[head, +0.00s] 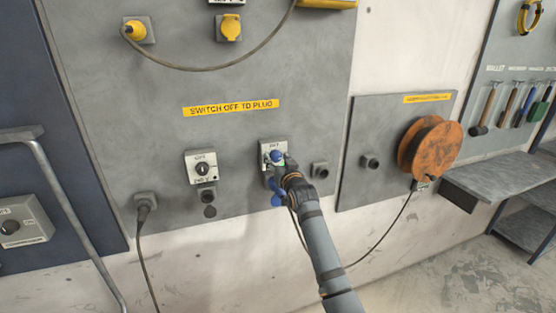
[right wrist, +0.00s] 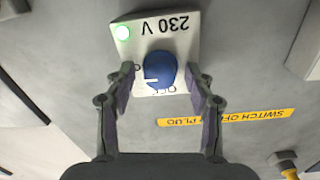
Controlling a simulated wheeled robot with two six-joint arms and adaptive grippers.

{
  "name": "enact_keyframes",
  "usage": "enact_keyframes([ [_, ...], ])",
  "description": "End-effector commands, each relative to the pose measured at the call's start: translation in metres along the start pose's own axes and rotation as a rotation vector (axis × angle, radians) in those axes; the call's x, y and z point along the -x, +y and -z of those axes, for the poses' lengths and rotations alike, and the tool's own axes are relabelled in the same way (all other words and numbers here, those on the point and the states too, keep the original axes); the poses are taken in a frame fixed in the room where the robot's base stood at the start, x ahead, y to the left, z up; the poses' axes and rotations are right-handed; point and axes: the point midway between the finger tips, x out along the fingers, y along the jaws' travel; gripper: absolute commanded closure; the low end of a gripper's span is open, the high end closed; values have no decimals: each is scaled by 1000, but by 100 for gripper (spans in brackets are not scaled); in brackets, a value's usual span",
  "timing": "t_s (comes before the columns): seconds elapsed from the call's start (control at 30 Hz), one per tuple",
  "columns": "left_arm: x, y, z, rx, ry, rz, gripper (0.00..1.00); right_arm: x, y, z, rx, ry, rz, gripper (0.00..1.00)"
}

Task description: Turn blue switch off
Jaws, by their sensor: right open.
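The blue switch is a round blue knob (right wrist: 160,70) on a white 230 V plate (right wrist: 185,30), which shows upside down in the right wrist view. A white mark on the knob points left in that view. In the head view the knob (head: 277,155) is partly hidden by my right gripper (head: 278,170). My right gripper is open, with one finger on each side of the knob (right wrist: 161,76). I cannot tell whether the fingers touch it. My left gripper is not in view.
A blue plug (head: 277,200) sits below the switch. A second switch plate (head: 201,167) with a black knob is to the left. A cable reel (head: 430,147) hangs on the right panel. A metal rail (head: 70,200) stands at the left. A yellow label (head: 231,108) is above.

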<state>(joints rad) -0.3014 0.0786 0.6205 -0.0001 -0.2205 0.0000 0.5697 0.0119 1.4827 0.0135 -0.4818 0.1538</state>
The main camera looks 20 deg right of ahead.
Motion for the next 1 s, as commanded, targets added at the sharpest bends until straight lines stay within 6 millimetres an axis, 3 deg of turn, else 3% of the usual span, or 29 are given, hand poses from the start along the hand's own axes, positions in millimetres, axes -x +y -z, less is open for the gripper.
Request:
enact_keyframes([
  [0.07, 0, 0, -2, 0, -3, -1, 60, 0, 0, 0, 0, 0, 0, 54],
  [0.4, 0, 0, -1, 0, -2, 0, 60, 0, 0, 0, 0, 0, 0, 99],
  [0.73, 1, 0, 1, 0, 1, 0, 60, 0, 0, 0, 54, 1, 0, 99],
  [1.0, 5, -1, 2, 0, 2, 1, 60, 0, 0, 0, 242, 8, 2, 99],
])
